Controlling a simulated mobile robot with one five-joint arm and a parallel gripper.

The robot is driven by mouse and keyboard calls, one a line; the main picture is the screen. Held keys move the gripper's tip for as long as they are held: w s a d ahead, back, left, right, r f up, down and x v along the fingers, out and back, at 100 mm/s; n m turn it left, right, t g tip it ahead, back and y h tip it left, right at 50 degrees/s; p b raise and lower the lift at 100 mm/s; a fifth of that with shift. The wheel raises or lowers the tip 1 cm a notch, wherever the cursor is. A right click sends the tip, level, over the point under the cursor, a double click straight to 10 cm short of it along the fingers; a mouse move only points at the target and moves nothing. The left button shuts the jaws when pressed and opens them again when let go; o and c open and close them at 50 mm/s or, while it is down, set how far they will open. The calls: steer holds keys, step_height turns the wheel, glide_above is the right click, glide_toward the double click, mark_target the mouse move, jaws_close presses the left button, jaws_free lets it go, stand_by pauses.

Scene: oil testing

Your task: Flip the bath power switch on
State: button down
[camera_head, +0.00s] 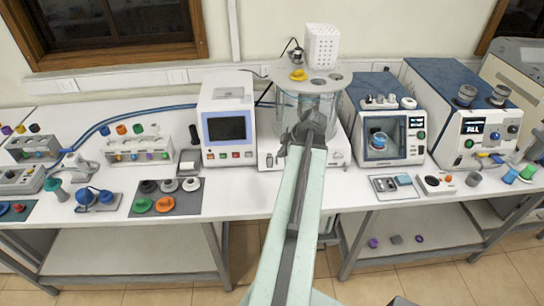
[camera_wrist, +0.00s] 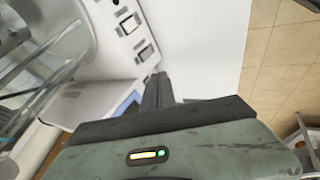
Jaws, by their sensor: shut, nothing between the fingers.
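The bath is a clear glass vessel (camera_head: 290,102) on a white base (camera_head: 338,152) at the middle of the bench. In the head view my arm covers much of the base front. I cannot tell which is the power switch or how either is set. My gripper (camera_head: 308,125) is shut and empty in front of the bath. In the wrist view its fingers (camera_wrist: 158,88) are close below the lower switch; contact is unclear.
A white instrument with a dark screen (camera_head: 226,128) stands left of the bath. A blue and white device (camera_head: 387,140) stands to the right. A grey mat (camera_head: 190,201) with knobs lies at the front left. The bench front edge below the bath is mostly bare.

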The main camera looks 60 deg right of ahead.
steer(key=shift+s, duration=0.15)
steer(key=b, duration=1)
glide_toward(269, 162)
steer(key=f, duration=0.1)
steer(key=a+f, duration=0.1)
steer(key=w+a+f, duration=0.1)
steer(key=f, duration=0.1)
steer(key=shift+f, duration=0.1)
steer(key=shift+w+d, duration=0.35)
steer(key=shift+d, duration=0.2)
steer(key=shift+w+d, duration=0.4)
steer(key=shift+d, duration=0.2)
steer(key=shift+w+d+f, duration=0.1)
steer(key=shift+w+d, duration=0.05)
steer(key=shift+w, duration=0.05)
steer(key=shift+s, duration=0.1)
